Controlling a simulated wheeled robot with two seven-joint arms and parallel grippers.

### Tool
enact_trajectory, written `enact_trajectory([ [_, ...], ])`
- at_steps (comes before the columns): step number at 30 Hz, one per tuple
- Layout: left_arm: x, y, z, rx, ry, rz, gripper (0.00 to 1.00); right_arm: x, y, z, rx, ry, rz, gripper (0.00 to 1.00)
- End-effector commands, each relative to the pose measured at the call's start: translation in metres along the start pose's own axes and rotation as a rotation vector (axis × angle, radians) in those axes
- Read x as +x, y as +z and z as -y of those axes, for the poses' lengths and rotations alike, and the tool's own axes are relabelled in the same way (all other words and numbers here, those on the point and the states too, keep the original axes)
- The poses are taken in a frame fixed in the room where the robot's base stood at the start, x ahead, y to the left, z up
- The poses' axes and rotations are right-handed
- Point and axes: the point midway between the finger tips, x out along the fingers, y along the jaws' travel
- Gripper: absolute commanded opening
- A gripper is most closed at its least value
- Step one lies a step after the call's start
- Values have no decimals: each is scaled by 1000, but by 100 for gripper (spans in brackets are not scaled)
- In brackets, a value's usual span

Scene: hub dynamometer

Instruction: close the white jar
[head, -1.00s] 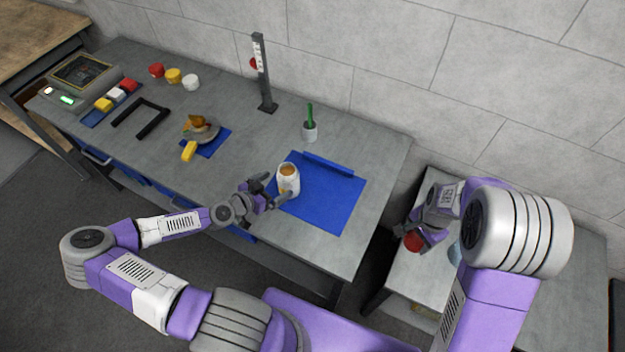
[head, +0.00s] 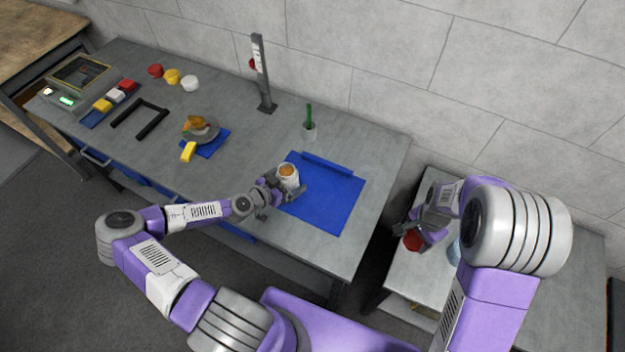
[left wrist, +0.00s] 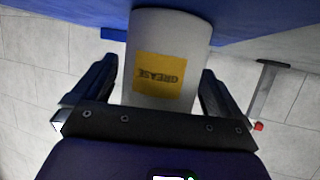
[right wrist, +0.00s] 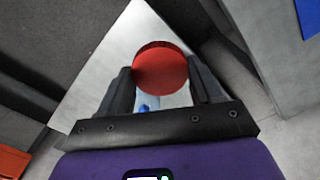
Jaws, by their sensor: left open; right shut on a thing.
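The white jar (head: 289,179) stands on the blue mat (head: 330,205), lidless at the top, with orange-brown contents showing. Its yellow GREASE label (left wrist: 164,73) faces my left wrist camera upside down. My left gripper (head: 283,190) is open, with its fingers on either side of the jar (left wrist: 165,35) and gaps visible. A white round piece (head: 190,83), perhaps a lid, lies at the back of the bench beside a yellow one (head: 173,76) and a red one (head: 156,71). My right gripper (right wrist: 160,85) is shut on a red round thing (right wrist: 160,68) over the side table.
A green-handled tool stands in a grey cup (head: 309,132) behind the mat. A dark post (head: 263,75) rises at the bench back. A black frame (head: 140,118) and a dish (head: 202,132) lie left. The side table (head: 400,275) is separated by a gap.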

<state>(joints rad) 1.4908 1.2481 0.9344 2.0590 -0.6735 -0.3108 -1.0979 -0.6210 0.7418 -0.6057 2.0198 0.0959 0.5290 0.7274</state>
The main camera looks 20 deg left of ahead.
Motion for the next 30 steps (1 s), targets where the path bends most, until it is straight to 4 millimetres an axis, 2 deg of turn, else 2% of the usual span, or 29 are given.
enact_trajectory([
  [9,0,0,0,0,0,0,100,0,0,0,0,0,0,37],
  [22,0,0,0,0,0,0,34,0,0,0,0,0,0,37],
  [23,0,0,0,0,0,0,31,0,0,0,0,0,0,37],
  [30,0,-2,0,2,-1,-2,31,0,0,0,0,0,0,37],
])
